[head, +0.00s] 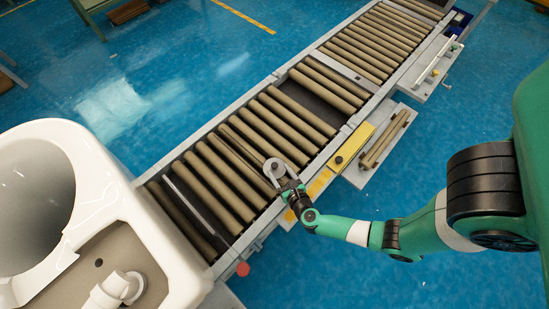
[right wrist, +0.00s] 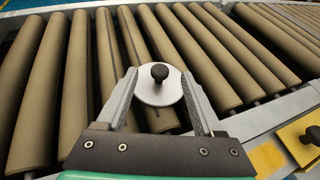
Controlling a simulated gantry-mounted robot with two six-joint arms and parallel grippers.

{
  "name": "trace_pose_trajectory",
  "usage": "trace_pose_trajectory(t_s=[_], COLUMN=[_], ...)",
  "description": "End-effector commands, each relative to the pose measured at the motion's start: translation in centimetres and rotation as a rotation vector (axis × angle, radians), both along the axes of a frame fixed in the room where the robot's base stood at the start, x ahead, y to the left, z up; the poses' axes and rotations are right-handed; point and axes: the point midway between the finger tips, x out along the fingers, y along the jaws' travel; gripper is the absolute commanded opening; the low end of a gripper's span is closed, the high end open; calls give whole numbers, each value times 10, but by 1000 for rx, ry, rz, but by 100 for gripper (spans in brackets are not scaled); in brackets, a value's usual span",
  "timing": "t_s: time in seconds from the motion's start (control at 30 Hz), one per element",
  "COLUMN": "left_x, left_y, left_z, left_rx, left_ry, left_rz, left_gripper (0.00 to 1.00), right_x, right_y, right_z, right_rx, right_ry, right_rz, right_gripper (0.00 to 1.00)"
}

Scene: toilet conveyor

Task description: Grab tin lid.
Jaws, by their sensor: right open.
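The tin lid (right wrist: 159,92) is a round, light grey disc with a dark knob at its centre. In the right wrist view it lies over the brown rollers, between the fingers of my right gripper (right wrist: 160,84). The fingers stand apart on either side of it. In the head view the lid (head: 274,168) shows small at the tip of my right arm, above the conveyor's right side, with the right gripper (head: 279,172) around it. I cannot tell whether the fingers touch it. My left gripper is not in view.
The roller conveyor (head: 333,118) runs from lower left to upper right. A white toilet (head: 112,197) stands at the left. A yellow block (head: 353,143) sits by the conveyor's right rail. A red button (head: 242,269) is near its front end.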

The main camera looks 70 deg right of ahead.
Motion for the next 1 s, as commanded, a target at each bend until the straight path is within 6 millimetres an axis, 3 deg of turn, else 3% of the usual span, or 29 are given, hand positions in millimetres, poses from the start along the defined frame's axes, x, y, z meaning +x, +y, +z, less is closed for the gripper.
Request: trace_pose_trajectory(t_s=[0.23,0.37,0.6,1.0], left_x=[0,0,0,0], left_y=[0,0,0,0], left_z=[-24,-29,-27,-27], left_rx=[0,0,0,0], left_ry=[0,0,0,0], left_rz=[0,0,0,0], left_gripper=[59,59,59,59], right_x=[19,31,33,32], right_y=[-21,-32,-33,-33], right_z=[-20,-24,-22,-22], right_rx=[0,-1,0,0], right_ry=[-3,-1,0,0], right_rz=[-6,-2,0,0], right_gripper=[69,69,69,0])
